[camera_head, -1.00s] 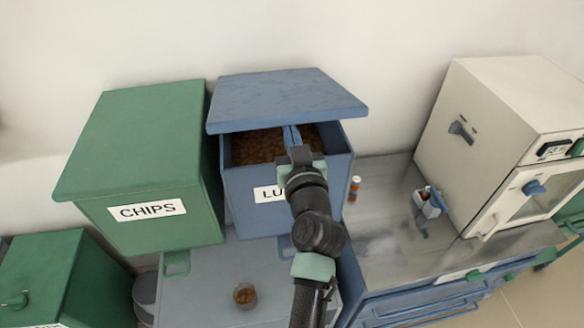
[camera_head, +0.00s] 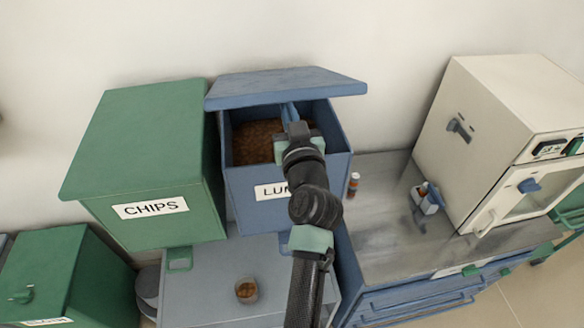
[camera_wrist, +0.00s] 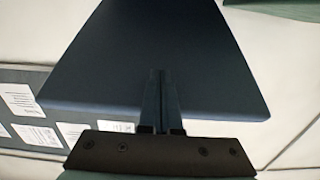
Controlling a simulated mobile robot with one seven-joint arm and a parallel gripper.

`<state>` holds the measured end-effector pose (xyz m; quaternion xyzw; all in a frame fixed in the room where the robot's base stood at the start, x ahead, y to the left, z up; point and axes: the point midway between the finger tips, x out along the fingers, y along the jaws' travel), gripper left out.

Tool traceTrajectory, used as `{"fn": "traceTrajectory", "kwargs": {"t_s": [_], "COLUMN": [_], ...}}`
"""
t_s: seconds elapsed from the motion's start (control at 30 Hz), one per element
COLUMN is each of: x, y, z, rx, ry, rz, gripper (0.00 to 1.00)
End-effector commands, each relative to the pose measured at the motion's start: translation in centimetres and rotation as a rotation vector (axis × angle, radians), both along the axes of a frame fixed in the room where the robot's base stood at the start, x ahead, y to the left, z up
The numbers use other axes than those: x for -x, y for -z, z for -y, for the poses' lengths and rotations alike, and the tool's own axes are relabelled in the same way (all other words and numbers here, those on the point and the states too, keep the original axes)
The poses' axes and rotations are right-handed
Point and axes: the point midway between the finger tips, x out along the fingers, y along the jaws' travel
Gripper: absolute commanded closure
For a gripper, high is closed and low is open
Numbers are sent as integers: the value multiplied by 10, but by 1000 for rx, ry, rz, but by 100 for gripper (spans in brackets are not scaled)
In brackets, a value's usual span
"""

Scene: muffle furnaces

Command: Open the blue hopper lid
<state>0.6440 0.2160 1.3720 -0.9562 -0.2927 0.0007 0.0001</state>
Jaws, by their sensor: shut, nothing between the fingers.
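The blue hopper (camera_head: 335,160) stands right of the green one, its label partly hidden by my arm. Its blue lid (camera_head: 290,84) is tilted up toward the wall, its front edge clear of the rim, and brown material (camera_head: 256,142) shows inside. My gripper (camera_head: 287,112) is shut with nothing between its fingers. It reaches over the hopper's front, with its fingertips at the lid's underside. In the wrist view the shut fingers (camera_wrist: 160,85) lie against the dark face of the lid (camera_wrist: 150,45); I cannot tell whether they touch it.
A closed green hopper labelled CHIPS (camera_head: 140,150) stands close on the left. A small cup of brown material (camera_head: 246,291) sits on the grey surface in front. A cream furnace (camera_head: 500,140), a small vial (camera_head: 353,185) and a small holder (camera_head: 428,198) are on the right bench.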

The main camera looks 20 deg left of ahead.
Motion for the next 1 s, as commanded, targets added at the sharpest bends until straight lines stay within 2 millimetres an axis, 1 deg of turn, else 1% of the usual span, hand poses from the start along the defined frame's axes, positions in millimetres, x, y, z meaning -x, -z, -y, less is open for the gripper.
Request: {"fn": "traceTrajectory", "kwargs": {"t_s": [0.03,0.1,0.53,0.73,1.0], "x": [-2,-4,-19,-22,-23], "y": [-6,-11,-35,-41,-41], "z": [-1,-3,-13,-15,-16], "rx": [-2,-2,-2,-1,-1], "ry": [0,-1,-1,-1,-1], "rz": [5,6,5,4,4], "gripper": [100,100,100,100,100]}}
